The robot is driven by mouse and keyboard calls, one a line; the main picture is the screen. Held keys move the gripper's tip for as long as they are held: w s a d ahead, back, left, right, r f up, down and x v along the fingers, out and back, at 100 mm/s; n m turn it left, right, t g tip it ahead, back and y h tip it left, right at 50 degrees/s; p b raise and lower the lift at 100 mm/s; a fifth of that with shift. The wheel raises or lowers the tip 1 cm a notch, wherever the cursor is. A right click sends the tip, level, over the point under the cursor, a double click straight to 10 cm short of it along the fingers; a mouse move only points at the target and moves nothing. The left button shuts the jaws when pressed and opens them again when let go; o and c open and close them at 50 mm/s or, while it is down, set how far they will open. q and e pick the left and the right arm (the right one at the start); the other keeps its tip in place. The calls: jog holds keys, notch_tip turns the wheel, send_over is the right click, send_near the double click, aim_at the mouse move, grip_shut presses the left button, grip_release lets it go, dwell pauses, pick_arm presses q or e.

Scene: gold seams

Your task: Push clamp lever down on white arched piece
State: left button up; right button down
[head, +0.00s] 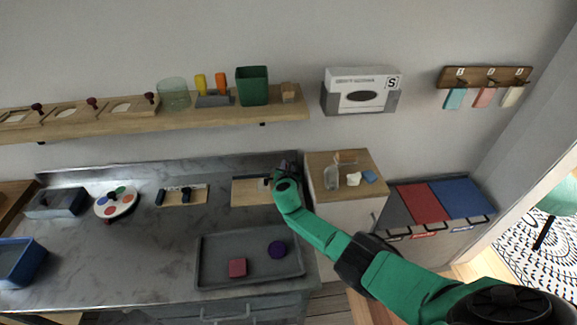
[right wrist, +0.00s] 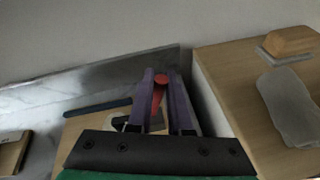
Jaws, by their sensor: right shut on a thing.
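My right gripper (head: 281,170) is over the right end of a pale wooden board (head: 248,193) on the counter. In the right wrist view its purple fingers (right wrist: 163,90) are close together on a red-tipped lever (right wrist: 160,80), which stands up between them. A small pale piece (right wrist: 137,116) with a dark part beside it shows just left of the fingers on the board (right wrist: 75,128). Its arched shape cannot be made out, as the gripper hides much of it. My left gripper is not in view.
A wooden-topped cabinet (head: 323,165) with small items stands close right of the gripper. A grey tray (head: 215,277) holds a red block (head: 237,267) and a purple disc (head: 277,249). A second clamp board (head: 170,200) lies left. A shelf (head: 215,124) runs above.

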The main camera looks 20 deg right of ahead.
jog(key=shift+a, duration=0.3)
jog(key=c, duration=0.9)
grip_release()
jog(key=shift+w, duration=0.1)
jog(key=shift+o, duration=0.2)
jog(key=shift+a, duration=0.2)
jog(key=shift+s+r+p, duration=0.25)
jog(key=shift+s+p, duration=0.1)
jog(key=shift+p, duration=0.1)
jog(key=p+v, duration=0.4)
jog(key=v, duration=0.9)
jog(key=shift+s+a, duration=0.15)
jog(key=shift+s, duration=0.2)
